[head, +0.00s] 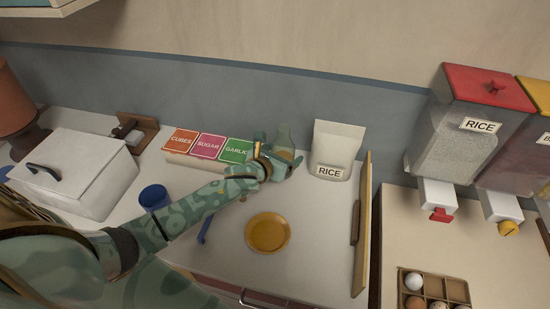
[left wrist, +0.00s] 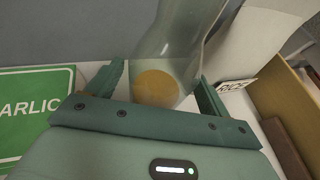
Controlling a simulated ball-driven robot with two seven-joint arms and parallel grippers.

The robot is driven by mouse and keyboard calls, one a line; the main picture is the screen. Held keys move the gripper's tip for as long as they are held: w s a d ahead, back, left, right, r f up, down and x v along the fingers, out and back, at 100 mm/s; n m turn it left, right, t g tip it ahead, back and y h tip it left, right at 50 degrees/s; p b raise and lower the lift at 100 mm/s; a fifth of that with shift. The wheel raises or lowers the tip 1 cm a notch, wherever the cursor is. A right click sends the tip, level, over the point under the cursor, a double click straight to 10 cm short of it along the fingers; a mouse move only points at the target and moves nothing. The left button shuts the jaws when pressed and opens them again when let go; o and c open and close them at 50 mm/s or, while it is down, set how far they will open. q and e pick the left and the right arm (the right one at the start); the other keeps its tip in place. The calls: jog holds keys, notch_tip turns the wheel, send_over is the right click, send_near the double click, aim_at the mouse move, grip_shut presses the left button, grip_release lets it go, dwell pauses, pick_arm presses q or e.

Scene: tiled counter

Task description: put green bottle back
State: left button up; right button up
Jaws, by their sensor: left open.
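The green bottle (head: 284,137) is a pale, see-through green vessel standing at the back of the counter, between the garlic box and the rice bag. In the left wrist view the bottle (left wrist: 178,50) rises between the two fingers, with an orange-yellow round patch showing at its lower part. My left gripper (head: 279,158) is open, with a finger on either side of the bottle; I cannot tell whether they touch it. The gripper hides part of the bottle in the head view. My right gripper is not in view.
Cubes, sugar and garlic boxes (head: 208,146) stand left of the bottle, and a white rice bag (head: 337,145) stands right. A yellow plate (head: 268,232), blue cup (head: 153,197) and white box (head: 80,170) are on the counter. An upright wooden board (head: 362,225) edges the right side.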

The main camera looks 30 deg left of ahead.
pick_arm(q)
jog(key=p+v, duration=0.2)
jog(key=v, duration=0.9)
jog(key=shift+s, duration=0.4)
jog(key=shift+r, duration=0.1)
